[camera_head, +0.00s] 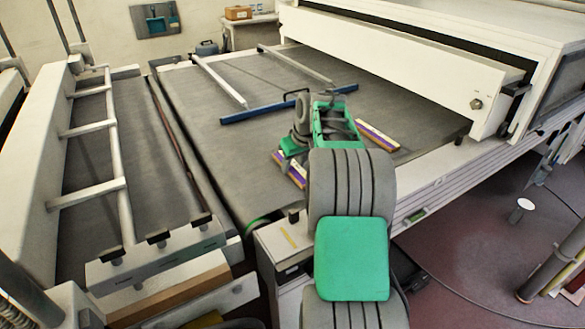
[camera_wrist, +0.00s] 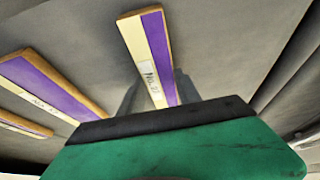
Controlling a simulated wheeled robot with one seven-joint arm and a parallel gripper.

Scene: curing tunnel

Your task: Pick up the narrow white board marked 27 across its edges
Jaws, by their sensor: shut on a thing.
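In the wrist view a narrow cream board with a purple stripe and orange-brown edges (camera_wrist: 159,36) runs down between my gripper's fingers (camera_wrist: 158,88). Its small label seems to start with "No", but I cannot read the number surely. The fingers are shut on it from its two long sides. Its near end is hidden behind the green and black wrist part. The board shows purple and cream rather than plain white. In the head view my arm hides the gripper's fingertips, so I cannot tell there which board is held.
Two similar boards, a nearer one (camera_wrist: 55,87) and a farther one (camera_wrist: 22,125), lie left in the wrist view. In the head view boards show right (camera_head: 378,136) and left (camera_head: 290,169) of my arm, on the grey belt (camera_head: 215,160). A blue bar (camera_head: 258,112) lies beyond.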

